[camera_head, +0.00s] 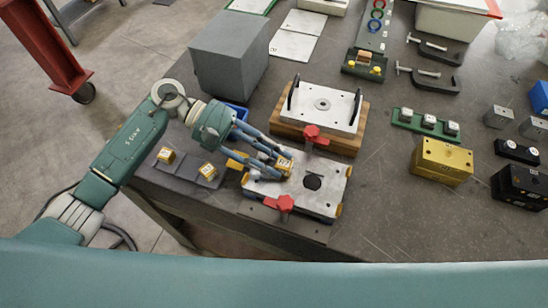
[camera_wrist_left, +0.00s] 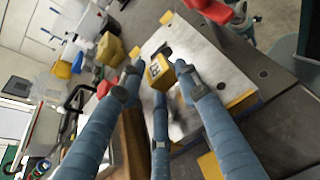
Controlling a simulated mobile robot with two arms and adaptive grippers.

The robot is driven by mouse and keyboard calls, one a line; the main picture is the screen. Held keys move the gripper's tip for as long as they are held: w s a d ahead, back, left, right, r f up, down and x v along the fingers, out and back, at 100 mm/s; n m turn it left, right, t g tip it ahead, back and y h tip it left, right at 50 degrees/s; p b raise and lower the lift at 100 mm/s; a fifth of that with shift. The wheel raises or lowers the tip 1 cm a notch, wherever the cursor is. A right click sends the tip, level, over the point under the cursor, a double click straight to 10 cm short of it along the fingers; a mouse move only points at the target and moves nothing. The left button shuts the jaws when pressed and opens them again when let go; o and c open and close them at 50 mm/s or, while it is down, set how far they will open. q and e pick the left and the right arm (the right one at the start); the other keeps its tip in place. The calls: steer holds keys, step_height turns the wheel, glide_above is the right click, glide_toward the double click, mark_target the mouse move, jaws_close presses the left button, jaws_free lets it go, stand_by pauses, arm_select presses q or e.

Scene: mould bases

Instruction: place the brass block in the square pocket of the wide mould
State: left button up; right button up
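The wide mould (camera_head: 328,199) is a pale metal plate with yellow corners and a round dark hole, lying near the table's front edge. In the left wrist view its plate (camera_wrist_left: 215,68) shows a dark opening beside the block; its shape is partly hidden. My left gripper (camera_head: 278,163) reaches over the mould's back left part. Its blue fingers close around a small brass block (camera_head: 286,165) with a pale marked face. The block also shows between the fingertips in the left wrist view (camera_wrist_left: 157,74). I cannot tell whether it touches the plate. My right gripper is not in view.
Other small brass blocks (camera_head: 208,170) stand on a grey tray at left. A second mould (camera_head: 335,104) on a wooden base stands behind. Red clamp knobs (camera_head: 285,203) rise near both moulds. A grey box (camera_head: 229,62) stands behind my left arm; a large brass block (camera_head: 442,161) is at right.

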arm_select(q)
steer(key=shift+o, duration=0.8)
steer(key=shift+f, duration=0.5)
steer(key=shift+s, duration=0.1)
steer(key=shift+r+p, duration=0.4)
steer(key=shift+p, duration=0.1)
steer(key=shift+r+p, duration=0.75)
steer(key=shift+p, duration=0.35)
steer(key=shift+w+a+f+b, duration=0.2)
steer(key=shift+a+b, duration=0.2)
steer(key=shift+b, duration=0.15)
steer(key=shift+w+a+f+b, duration=0.1)
steer(key=shift+w+a+b, duration=0.1)
steer(key=shift+a+b, duration=0.3)
steer(key=b+v, duration=0.4)
steer(key=v, duration=0.5)
steer(key=shift+w+r, duration=0.1)
steer(key=shift+r, duration=0.1)
steer(key=shift+w+a+r, duration=0.15)
steer(key=shift+a+r, duration=0.25)
